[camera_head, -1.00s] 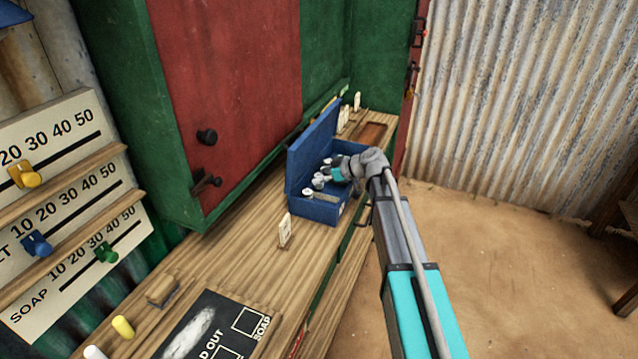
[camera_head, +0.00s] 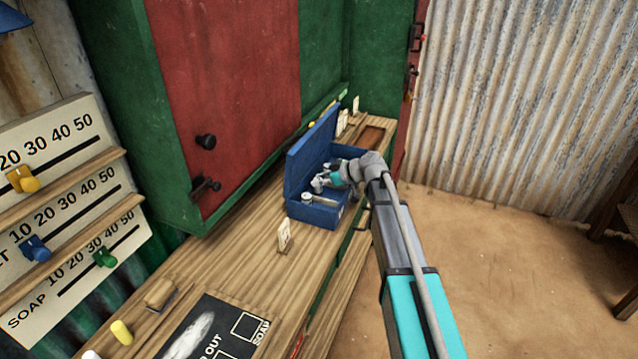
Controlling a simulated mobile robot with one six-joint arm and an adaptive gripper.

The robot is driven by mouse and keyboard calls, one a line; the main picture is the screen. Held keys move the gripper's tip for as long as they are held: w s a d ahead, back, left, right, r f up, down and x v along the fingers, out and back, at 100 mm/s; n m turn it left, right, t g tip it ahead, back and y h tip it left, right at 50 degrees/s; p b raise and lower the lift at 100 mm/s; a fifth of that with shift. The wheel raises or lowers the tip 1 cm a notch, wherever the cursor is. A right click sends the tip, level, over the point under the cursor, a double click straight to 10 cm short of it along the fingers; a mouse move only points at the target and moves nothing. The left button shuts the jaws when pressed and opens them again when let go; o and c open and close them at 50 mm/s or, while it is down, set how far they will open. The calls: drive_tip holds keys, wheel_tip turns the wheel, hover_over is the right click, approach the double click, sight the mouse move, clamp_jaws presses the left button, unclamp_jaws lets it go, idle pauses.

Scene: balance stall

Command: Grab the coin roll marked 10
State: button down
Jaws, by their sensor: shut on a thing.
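An open blue box (camera_head: 318,212) stands on the wooden counter with its lid raised at the left. Small silvery coin rolls are inside it. One coin roll (camera_head: 307,198) shows at the near left of the box. My gripper (camera_head: 320,183) is inside the box, behind that roll, and is shut on a coin roll. The held roll is small and mostly hidden by the fingers. No number can be read on any roll. My gripper and arm hide the right part of the box's inside.
A small white card (camera_head: 284,236) stands on the counter (camera_head: 225,262) in front of the box. A red and green cabinet (camera_head: 230,90) rises close behind the box lid. A brown tray (camera_head: 371,135) lies beyond the box.

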drive_tip(key=shift+r, duration=0.2)
wheel_tip(320, 180, up, 2)
drive_tip(key=shift+r+p, duration=0.1)
drive_tip(key=shift+p, duration=1.15)
drive_tip(key=s+d+r+p, duration=0.8)
drive_tip(key=s+r+p, duration=0.2)
drive_tip(key=s, duration=0.1)
drive_tip(key=shift+d+r, duration=0.2)
drive_tip(key=shift+d, duration=0.1)
drive_tip(key=shift+s, duration=0.1)
